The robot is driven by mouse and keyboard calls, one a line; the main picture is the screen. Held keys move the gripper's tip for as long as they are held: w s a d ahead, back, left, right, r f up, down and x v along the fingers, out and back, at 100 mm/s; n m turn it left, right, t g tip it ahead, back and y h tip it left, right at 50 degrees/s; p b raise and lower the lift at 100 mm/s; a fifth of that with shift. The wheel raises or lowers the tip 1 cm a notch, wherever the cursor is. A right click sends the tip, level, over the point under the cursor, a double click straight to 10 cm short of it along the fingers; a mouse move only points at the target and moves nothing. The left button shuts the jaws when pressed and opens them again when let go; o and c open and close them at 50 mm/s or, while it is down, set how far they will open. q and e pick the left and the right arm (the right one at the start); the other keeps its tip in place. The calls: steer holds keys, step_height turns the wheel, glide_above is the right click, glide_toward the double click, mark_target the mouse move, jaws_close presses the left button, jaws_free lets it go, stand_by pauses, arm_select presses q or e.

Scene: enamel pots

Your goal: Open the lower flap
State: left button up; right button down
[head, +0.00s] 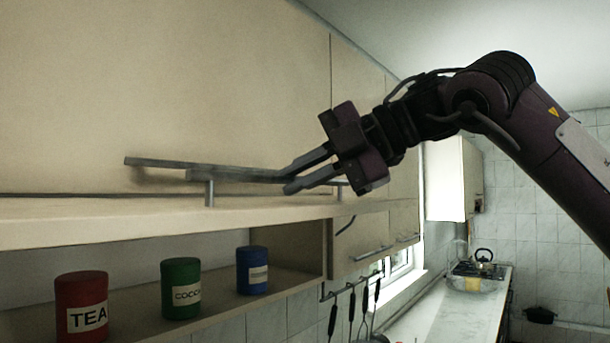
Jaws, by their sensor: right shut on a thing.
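The lower flap (100,222) of the cream wall cupboard is swung up, its panel seen nearly edge-on and close to level. Its bar handle (240,179) stands on posts on the panel's upper side. My right gripper (287,182) comes in from the right and its fingers are shut on this handle. Below the flap the compartment is open. In it stand a red TEA canister (82,305), a green canister (181,288) labelled COCOA or similar, and a blue canister (252,271). My left gripper is not in view.
The upper flap (150,80) is closed just above, with its own bar handle (150,162) close to the lower one. Smaller cupboard doors (375,240) adjoin at right. Utensils (350,310) hang below. A counter (450,315) with a kettle (484,255) lies beyond.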

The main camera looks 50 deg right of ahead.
steer(key=c, duration=1.7)
jaws_free()
steer(key=shift+w, duration=0.1)
steer(key=shift+c, duration=0.2)
steer(key=shift+o, duration=1.2)
steer(key=shift+w, duration=0.4)
steer(key=shift+a, duration=0.1)
steer(key=shift+s, duration=0.2)
steer(key=b+v, duration=0.1)
steer(key=v, duration=0.6)
steer(key=shift+s+r, duration=0.2)
steer(key=shift+s, duration=0.1)
steer(key=shift+w+d, duration=0.1)
steer(key=shift+d, duration=0.15)
